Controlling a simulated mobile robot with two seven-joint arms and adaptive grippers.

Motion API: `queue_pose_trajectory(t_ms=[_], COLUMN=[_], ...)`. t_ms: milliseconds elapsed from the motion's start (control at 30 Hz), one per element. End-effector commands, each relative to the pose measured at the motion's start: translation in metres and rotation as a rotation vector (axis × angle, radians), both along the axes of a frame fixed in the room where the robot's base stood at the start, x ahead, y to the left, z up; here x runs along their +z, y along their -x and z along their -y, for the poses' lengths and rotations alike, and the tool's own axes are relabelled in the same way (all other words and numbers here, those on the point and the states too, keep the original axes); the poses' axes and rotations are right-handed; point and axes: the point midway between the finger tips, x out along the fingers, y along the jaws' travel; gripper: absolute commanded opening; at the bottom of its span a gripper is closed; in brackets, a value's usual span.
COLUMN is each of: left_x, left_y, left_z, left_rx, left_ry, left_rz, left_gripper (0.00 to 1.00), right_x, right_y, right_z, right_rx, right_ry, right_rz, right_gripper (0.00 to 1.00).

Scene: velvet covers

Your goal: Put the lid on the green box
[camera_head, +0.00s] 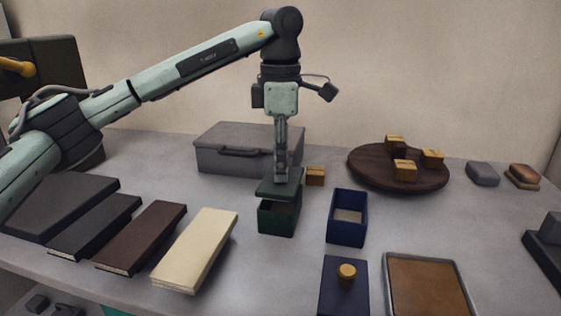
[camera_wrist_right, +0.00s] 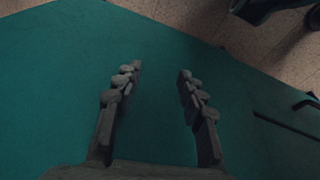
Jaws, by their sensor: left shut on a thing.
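The green box (camera_head: 278,221) stands open on the table near the middle in the head view, its dark inside partly visible. The green lid (camera_head: 279,184) is just above the box, slightly towards its back edge, and hides part of the opening. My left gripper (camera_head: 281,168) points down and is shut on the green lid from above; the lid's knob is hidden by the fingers. I cannot tell whether the lid touches the rim. My right gripper (camera_wrist_right: 160,82) shows in the right wrist view, open and empty, over a plain teal surface (camera_wrist_right: 150,40).
An open blue box (camera_head: 335,232) stands right of the green box, with a blue lid (camera_head: 331,287) in front. Books lie at left, including a cream one (camera_head: 197,250). A grey case (camera_head: 222,155) is behind. A round wooden board (camera_head: 370,173) with yellow blocks is at back right.

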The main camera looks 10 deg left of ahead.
Motion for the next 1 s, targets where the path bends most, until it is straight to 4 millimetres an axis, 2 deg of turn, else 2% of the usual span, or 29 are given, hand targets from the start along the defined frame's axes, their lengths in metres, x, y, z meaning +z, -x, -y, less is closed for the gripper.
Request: queue_pose_trajectory(t_ms=[1000], left_x=[-0.021], left_y=[0.0], left_z=[0.0], left_rx=[0.0], left_ry=[0.0], left_rz=[0.0], left_gripper=[0.0], right_x=[-0.012], right_y=[0.0], right_z=[0.0], right_rx=[0.0], right_ry=[0.0], right_rz=[0.0], right_gripper=[0.4])
